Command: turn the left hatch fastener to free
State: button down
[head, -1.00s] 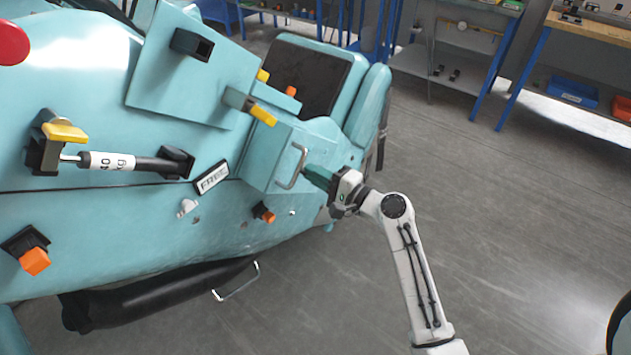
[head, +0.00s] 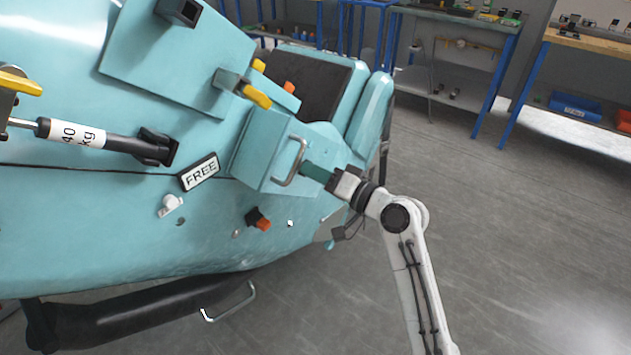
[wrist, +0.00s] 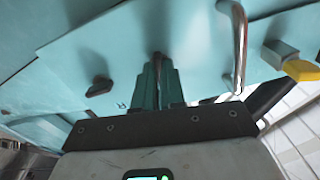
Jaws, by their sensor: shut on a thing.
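A teal box-like hatch housing with a bent metal handle (head: 291,160) sits on the side of the teal coaster car (head: 90,220). My gripper (head: 316,172) reaches the housing's right face, just beside the handle. In the wrist view my gripper's teal fingers (wrist: 158,85) are shut around a small dark fastener (wrist: 157,58), whose top shows between them. A second dark fastener (wrist: 99,86) stands free on the panel to the left. In the head view both fasteners are hidden, so I cannot tell how far the held one is turned.
The metal handle (wrist: 238,45) stands close to the right of my fingers. A yellow-tipped lever (head: 257,96), an orange-tipped knob (head: 259,219) and a FREE plate (head: 199,172) are on the car. Open grey floor (head: 490,240) lies to the right, with workbenches behind.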

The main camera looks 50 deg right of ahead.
jog(key=shift+f+n+b, duration=0.15)
jog(key=shift+n+b, duration=0.45)
jog(key=shift+n, duration=0.3)
jog(key=c, duration=1.2)
grip_release()
jog(key=s, duration=1)
jog(key=shift+s+d+b, duration=0.15)
jog(key=shift+s+b, duration=0.25)
